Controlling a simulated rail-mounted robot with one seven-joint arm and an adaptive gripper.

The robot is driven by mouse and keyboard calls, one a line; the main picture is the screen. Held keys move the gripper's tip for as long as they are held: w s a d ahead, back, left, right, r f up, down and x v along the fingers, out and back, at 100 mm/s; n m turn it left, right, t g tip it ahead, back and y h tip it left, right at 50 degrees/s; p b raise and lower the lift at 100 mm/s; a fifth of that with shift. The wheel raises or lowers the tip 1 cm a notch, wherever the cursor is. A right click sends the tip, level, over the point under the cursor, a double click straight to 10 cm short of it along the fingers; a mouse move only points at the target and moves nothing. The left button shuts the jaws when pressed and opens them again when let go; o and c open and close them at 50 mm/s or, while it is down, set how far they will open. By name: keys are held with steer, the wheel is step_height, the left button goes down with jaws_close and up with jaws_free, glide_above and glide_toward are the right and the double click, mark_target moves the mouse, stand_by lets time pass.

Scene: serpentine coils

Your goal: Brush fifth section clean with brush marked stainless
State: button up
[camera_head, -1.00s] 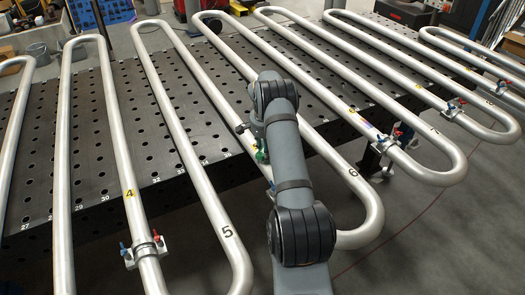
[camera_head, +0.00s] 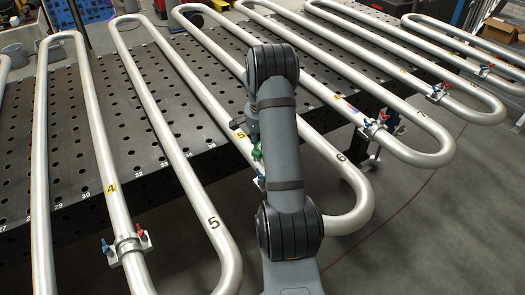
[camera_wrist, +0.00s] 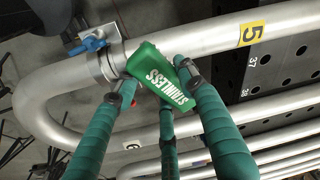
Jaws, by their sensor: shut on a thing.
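The green brush marked STAINLESS (camera_wrist: 168,78) is in my gripper (camera_wrist: 152,88), between its green-sleeved fingers. In the wrist view it lies over the silvery pipe (camera_wrist: 205,38) next to a clamp (camera_wrist: 105,62). Its bristles are hidden, and I cannot tell whether it touches the pipe. A yellow tag 5 (camera_wrist: 252,33) sits on this pipe, to the right of the brush. In the head view the tag (camera_head: 240,134) shows just left of my arm, with a bit of green (camera_head: 257,153) beside it; the arm hides most of my gripper.
The clamp has a blue handle (camera_wrist: 87,45) and a red one. Neighbouring coils, with a yellow tag 4 (camera_head: 111,188) and a black 6 (camera_head: 340,157), run alongside. A perforated dark table (camera_head: 150,205) lies under the pipes. Open floor (camera_head: 450,230) is at the lower right.

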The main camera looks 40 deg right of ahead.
steer(key=shift+a+r+p, duration=0.1)
steer(key=shift+r+p, duration=1.6)
steer(key=shift+r, duration=1.15)
